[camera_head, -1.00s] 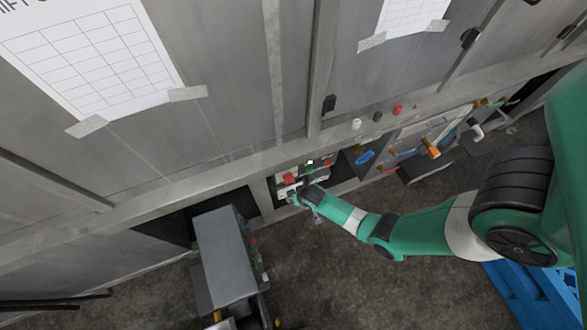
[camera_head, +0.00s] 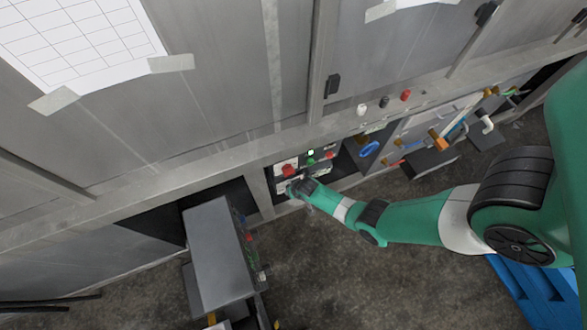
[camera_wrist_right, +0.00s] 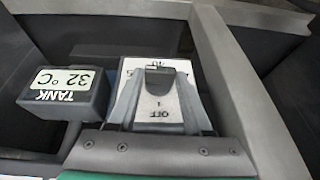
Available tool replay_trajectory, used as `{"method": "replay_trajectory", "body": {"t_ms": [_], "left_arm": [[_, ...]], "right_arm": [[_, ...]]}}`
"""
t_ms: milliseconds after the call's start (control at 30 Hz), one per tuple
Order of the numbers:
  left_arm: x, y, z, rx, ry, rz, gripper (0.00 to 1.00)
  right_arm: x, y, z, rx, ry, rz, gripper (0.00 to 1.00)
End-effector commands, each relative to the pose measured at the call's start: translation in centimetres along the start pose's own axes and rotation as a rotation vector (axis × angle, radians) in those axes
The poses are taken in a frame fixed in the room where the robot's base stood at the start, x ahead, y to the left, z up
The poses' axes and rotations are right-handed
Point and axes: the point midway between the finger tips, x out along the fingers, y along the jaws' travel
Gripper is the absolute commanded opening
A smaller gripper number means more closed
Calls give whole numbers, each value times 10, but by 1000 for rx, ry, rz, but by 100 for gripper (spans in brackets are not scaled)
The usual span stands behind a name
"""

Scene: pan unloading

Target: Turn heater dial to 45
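The heater dial (camera_wrist_right: 160,80) is a dark knob on a white plate (camera_wrist_right: 158,112) marked OFF, upside down in the right wrist view. A dark box labelled TANK (camera_wrist_right: 66,92) beside it displays 32 °C, also upside down. My right gripper (camera_wrist_right: 160,76) has its two grey fingers on either side of the dial. The fingertips are very near the dial or touching it; I cannot tell whether they grip it. In the head view, my right gripper (camera_head: 293,188) is at the control panel (camera_head: 285,161), and the dial is hidden there. My left gripper is not in view.
A red button (camera_head: 288,170) and a lit green indicator (camera_head: 310,155) are close to my gripper. A grey box (camera_head: 222,248) stands at the lower left. Pipes and valves (camera_head: 437,140) lie right of the panel. Floor in front is partly clear.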

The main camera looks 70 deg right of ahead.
Motion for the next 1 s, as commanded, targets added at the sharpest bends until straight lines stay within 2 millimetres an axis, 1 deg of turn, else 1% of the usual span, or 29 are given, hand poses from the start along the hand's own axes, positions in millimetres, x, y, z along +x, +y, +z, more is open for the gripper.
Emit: {"method": "replay_trajectory", "body": {"t_ms": [33,167,200,367,567,767,1000], "left_arm": [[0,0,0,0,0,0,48],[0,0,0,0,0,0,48],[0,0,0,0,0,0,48],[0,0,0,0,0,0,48],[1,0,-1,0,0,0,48],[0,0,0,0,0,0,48],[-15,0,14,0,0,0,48]], "right_arm": [[0,0,0,0,0,0,26],[0,0,0,0,0,0,3],[0,0,0,0,0,0,0],[0,0,0,2,0,-5,0],[0,3,1,25,-1,-51,0],[2,7,1,75,0,-159,0],[7,12,3,144,2,-326,0]]}}
